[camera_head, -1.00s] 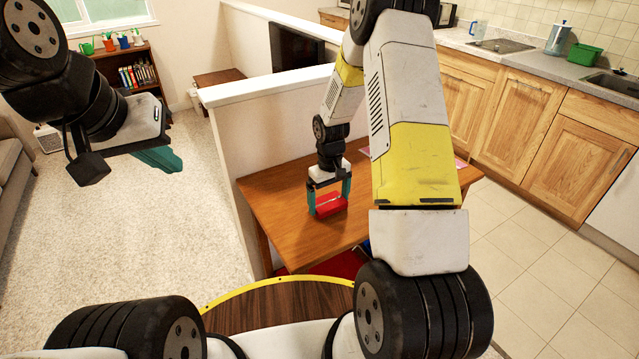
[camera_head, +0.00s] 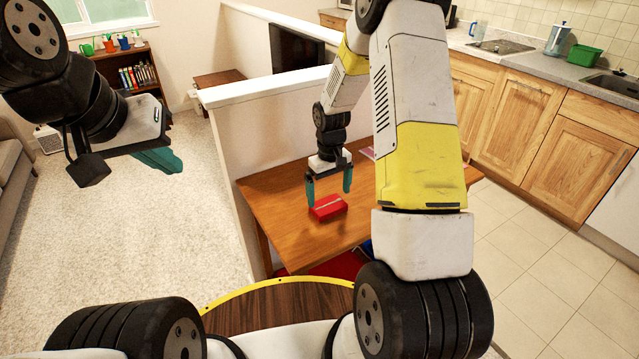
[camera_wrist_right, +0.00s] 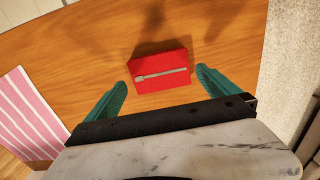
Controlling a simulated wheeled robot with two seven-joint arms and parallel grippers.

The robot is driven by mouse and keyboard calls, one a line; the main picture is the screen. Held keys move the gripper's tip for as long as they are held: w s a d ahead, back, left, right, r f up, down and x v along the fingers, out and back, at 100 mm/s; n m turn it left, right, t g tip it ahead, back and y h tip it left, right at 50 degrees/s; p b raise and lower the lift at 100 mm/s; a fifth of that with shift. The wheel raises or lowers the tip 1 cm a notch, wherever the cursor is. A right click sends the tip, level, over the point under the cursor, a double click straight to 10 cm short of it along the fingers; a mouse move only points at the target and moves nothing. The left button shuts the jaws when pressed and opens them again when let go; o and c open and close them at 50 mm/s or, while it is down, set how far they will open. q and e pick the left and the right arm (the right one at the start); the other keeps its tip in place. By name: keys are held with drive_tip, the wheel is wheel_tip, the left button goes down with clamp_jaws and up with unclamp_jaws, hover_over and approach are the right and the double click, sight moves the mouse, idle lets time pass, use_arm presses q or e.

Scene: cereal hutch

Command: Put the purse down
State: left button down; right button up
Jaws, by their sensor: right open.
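The red purse (camera_head: 328,207) lies on the wooden table (camera_head: 283,238), near its left side. In the right wrist view the purse (camera_wrist_right: 163,78), with a grey strip across it, lies beyond and between the two fingertips. My right gripper (camera_head: 329,192) is open above the purse, with its teal fingers apart. In the right wrist view the open fingers (camera_wrist_right: 162,80) do not touch the purse. My left gripper (camera_head: 160,160) hangs over the carpet at the left; its fingers overlap in the view, so its opening cannot be told.
A low white-topped wall (camera_head: 270,85) stands behind and left of the table. A pink striped item (camera_wrist_right: 35,110) lies on the table to the left in the wrist view. A red seat (camera_head: 338,264) is under the table's front edge. Table surface around the purse is clear.

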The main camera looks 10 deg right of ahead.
wheel_tip(320, 180, up, 7)
wheel_tip(320, 180, up, 17)
drive_tip(key=m+t, duration=0.2)
drive_tip(key=t, duration=0.1)
hover_over(329, 205)
drive_tip(key=s, duration=0.9)
drive_tip(key=s+a+r+t+y, duration=0.1)
drive_tip(key=s+r, duration=0.2)
drive_tip(key=s, duration=0.4)
drive_tip(key=s+a+r+m+t+y, duration=0.1)
drive_tip(key=s+r, duration=0.3)
drive_tip(key=s, duration=0.4)
drive_tip(key=shift+s+a+r+t, duration=0.15)
drive_tip(key=shift+s+r+t, duration=0.1)
drive_tip(key=shift+t, duration=0.35)
